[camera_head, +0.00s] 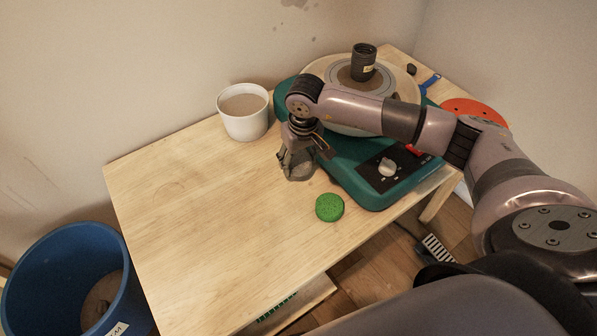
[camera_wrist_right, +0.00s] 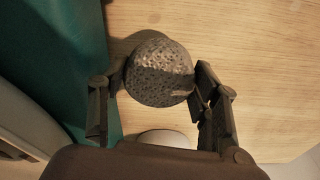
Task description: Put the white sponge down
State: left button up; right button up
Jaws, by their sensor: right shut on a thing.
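The sponge (camera_wrist_right: 160,72) looks round, speckled and grey rather than white in the right wrist view. My right gripper (camera_head: 299,160) points down over the table, just left of the teal pottery wheel (camera_head: 370,200), and is shut on the sponge. The sponge's grey lower part (camera_head: 299,174) shows under the fingers in the head view, close to the tabletop. I cannot tell whether it touches the wood. In the right wrist view the sponge sits between the fingers, against the right-hand one. My left gripper is not in view.
A white cup (camera_head: 244,124) stands behind the gripper, and a green round sponge (camera_head: 329,208) lies in front. A dark container (camera_head: 363,64) stands on the wheel's disc. The left of the wooden table (camera_head: 190,210) is clear. A blue bin (camera_head: 50,275) stands lower left.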

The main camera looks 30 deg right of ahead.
aim_at(299, 168)
notch_tip(299, 168, down, 3)
jog(key=shift+f+b, duration=0.15)
jog(key=shift+b, duration=0.65)
jog(key=shift+f, duration=0.25)
jog(key=shift+w+a, duration=0.1)
jog(key=shift+f, duration=0.1)
jog(key=o, duration=0.5)
jog(key=shift+r, duration=0.35)
jog(key=r+p, duration=0.2)
jog(key=r, duration=0.2)
jog(key=s+r+p, duration=0.1)
jog(key=r+p, duration=0.1)
jog(key=r, duration=0.1)
jog(key=r+p, duration=0.2)
jog(key=r, duration=0.2)
jog(key=shift+s+r, duration=0.35)
